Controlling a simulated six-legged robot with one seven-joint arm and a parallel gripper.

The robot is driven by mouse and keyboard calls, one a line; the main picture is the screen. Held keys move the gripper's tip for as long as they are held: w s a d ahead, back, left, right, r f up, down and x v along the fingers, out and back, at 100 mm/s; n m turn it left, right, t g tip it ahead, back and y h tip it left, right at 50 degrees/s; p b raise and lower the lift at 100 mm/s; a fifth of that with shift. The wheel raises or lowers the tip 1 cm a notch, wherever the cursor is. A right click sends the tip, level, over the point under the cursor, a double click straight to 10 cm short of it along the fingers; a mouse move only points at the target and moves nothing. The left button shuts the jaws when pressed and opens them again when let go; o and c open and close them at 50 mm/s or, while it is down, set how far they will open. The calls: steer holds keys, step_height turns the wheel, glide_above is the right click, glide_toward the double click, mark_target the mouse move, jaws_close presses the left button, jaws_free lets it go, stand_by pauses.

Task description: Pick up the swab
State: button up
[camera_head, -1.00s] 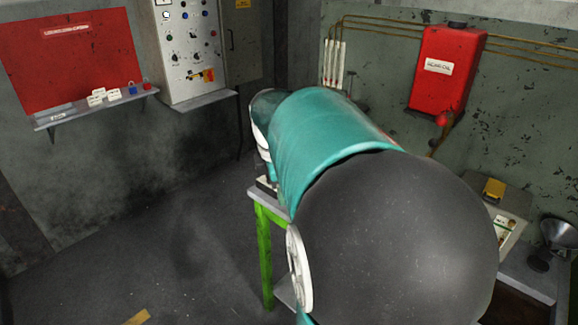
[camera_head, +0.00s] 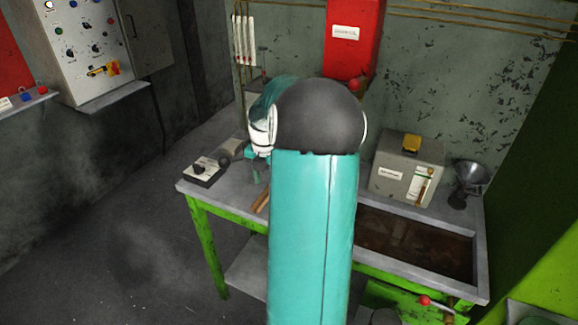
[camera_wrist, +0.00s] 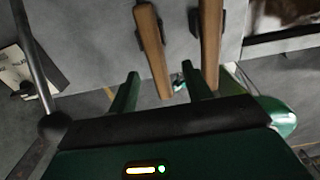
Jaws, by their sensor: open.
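Two wooden handles stick out over the front edge of the bench in the wrist view, a left one (camera_wrist: 153,50) and a right one (camera_wrist: 210,40). I cannot tell which belongs to the swab; no swab head is clearly seen. In the head view, a brown handle (camera_head: 262,202) shows at the bench edge beside my arm. My gripper (camera_wrist: 160,72) is open and empty. In the wrist view the left handle appears between its fingers, and the right handle overlaps the right finger's side; their depth is unclear.
The grey bench (camera_head: 196,186) has green legs. A black box with a white label (camera_head: 203,170) sits at its left corner. A recessed brown tray (camera_head: 420,245), a grey box (camera_head: 405,172) and a metal funnel (camera_head: 468,178) are at right. A dark rod with a ball (camera_wrist: 53,127) stands left of my gripper.

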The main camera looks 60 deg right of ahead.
mark_target(267, 191)
steer(key=f, duration=0.5)
steer(key=shift+w+d+f, duration=0.15)
steer(key=shift+w+f, duration=0.15)
steer(key=shift+f, duration=0.1)
jaws_close()
